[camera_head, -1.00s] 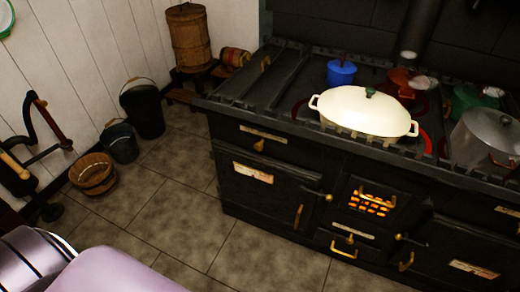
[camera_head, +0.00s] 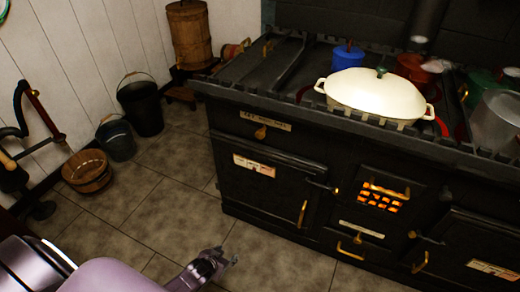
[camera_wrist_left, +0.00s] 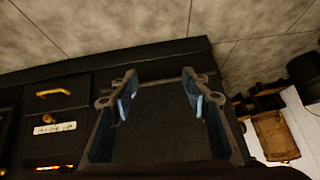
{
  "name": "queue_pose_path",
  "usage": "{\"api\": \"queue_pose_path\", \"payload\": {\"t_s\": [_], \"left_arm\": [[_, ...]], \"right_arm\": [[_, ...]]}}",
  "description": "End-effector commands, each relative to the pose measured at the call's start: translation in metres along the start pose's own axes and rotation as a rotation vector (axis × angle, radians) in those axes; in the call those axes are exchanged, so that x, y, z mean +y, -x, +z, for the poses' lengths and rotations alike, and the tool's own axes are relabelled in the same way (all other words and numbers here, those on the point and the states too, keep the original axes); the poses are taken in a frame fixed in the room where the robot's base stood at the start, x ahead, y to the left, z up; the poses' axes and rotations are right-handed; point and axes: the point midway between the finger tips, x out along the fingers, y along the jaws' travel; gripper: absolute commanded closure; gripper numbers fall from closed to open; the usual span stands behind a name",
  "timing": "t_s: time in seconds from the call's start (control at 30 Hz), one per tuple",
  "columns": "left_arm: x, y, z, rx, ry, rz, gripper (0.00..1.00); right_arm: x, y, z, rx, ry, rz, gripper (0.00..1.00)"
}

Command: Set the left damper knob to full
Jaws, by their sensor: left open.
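A small brass knob (camera_head: 260,133), which I take to be the left damper knob, sits on the upper left front of the black stove (camera_head: 320,150), beside a pale label plate (camera_head: 266,119). Its exact setting is too small to read. My left gripper (camera_head: 230,262) is low over the floor in front of the stove, below and left of the oven door, well apart from the knob. In the left wrist view the left gripper (camera_wrist_left: 158,92) is open and empty, with dark stove front behind its fingers. The knob is not discernible there. My right gripper is not in view.
A cream lidded pot (camera_head: 375,93) and a blue pot (camera_head: 347,56) stand on the stove top. The oven door handle (camera_head: 302,213) and glowing grate (camera_head: 380,197) are on the front. Buckets (camera_head: 142,108) stand at left. Tiled floor before the stove is clear.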

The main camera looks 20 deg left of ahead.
Motion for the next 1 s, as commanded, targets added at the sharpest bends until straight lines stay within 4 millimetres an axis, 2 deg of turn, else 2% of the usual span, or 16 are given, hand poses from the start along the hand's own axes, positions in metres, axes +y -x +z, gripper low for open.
{"api": "queue_pose_path", "payload": {"t_s": [0.03,0.1,0.17,0.2,0.3,0.4,0.5,0.6,0.73,0.83,1.0], "left_arm": [[-0.012,-0.021,-0.038,0.089,0.011,-0.014,0.56],[-0.025,-0.026,-0.096,0.198,0.034,-0.027,0.56],[-0.035,-0.024,-0.144,0.294,0.05,-0.034,0.56],[-0.041,-0.02,-0.175,0.357,0.061,-0.036,0.56],[-0.051,0.001,-0.247,0.515,0.084,-0.035,0.56],[-0.056,0.032,-0.306,0.66,0.101,-0.024,0.56],[-0.057,0.066,-0.348,0.779,0.112,-0.008,0.56],[-0.056,0.093,-0.375,0.86,0.119,0.007,0.56],[-0.054,0.114,-0.392,0.911,0.124,0.019,0.56],[-0.054,0.116,-0.399,0.921,0.125,0.021,0.56],[-0.056,0.104,-0.415,0.921,0.125,0.02,0.56]], "right_arm": [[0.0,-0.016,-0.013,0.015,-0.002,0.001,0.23],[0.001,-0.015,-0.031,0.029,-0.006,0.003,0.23],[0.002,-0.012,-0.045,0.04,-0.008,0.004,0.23],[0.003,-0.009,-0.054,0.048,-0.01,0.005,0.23],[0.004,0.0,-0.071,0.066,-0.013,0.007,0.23],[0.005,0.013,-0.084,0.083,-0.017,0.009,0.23],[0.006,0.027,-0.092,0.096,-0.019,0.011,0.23],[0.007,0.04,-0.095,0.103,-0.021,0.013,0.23],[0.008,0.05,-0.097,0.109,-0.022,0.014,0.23],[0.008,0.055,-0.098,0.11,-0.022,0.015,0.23],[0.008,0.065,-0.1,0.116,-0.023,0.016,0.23]]}}
